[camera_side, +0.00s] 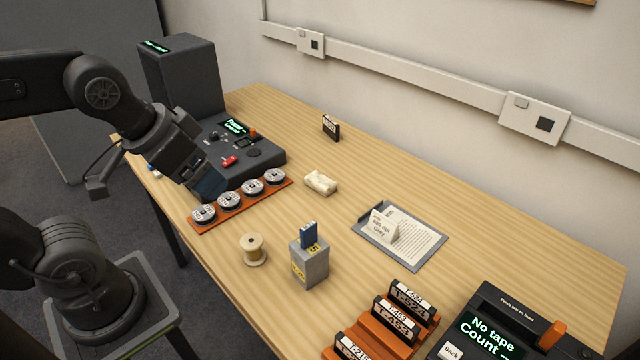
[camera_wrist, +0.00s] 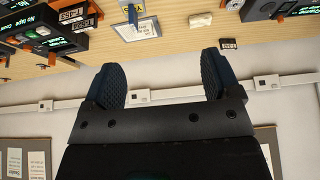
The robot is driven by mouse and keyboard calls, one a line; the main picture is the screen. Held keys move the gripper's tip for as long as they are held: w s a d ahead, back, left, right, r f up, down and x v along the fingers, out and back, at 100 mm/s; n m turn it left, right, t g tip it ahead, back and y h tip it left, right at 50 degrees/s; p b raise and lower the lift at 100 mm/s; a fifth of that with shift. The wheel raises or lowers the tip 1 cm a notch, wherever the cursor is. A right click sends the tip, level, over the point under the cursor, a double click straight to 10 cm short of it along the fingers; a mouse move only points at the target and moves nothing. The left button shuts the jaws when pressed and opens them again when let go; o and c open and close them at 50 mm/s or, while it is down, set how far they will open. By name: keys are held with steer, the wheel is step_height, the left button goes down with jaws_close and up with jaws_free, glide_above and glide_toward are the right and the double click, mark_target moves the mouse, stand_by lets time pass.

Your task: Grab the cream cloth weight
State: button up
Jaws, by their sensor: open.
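The cream cloth weight (camera_side: 320,183) is a small, soft-looking cream block lying on the wooden table, right of the orange rack of reels. In the wrist view the cream weight (camera_wrist: 201,20) appears small and far off near the top edge. My gripper (camera_side: 207,184) is in the air over the left part of the table, near the dark machine and the reels, left of the weight and apart from it. In the wrist view my gripper (camera_wrist: 163,80) shows two dark pads spread wide with nothing between them.
An orange rack (camera_side: 240,204) holds several reels between my gripper and the weight. A dark machine (camera_side: 240,150) stands behind. A thread spool (camera_side: 253,250), a grey box (camera_side: 309,263), a clipboard (camera_side: 425,243) and a black cassette (camera_side: 330,127) surround the weight. Bare table lies right around it.

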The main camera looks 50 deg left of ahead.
steer(key=w+a+r+n+g, duration=0.25)
steer(key=w+n, duration=0.35)
steer(key=w, duration=0.7)
steer(key=n+g, duration=0.3)
steer(key=n, duration=1)
glide_above(320, 179)
step_height(320, 179, down, 19)
step_height(320, 179, down, 7)
steer(key=shift+s, duration=0.1)
steer(key=shift+f, duration=3.05)
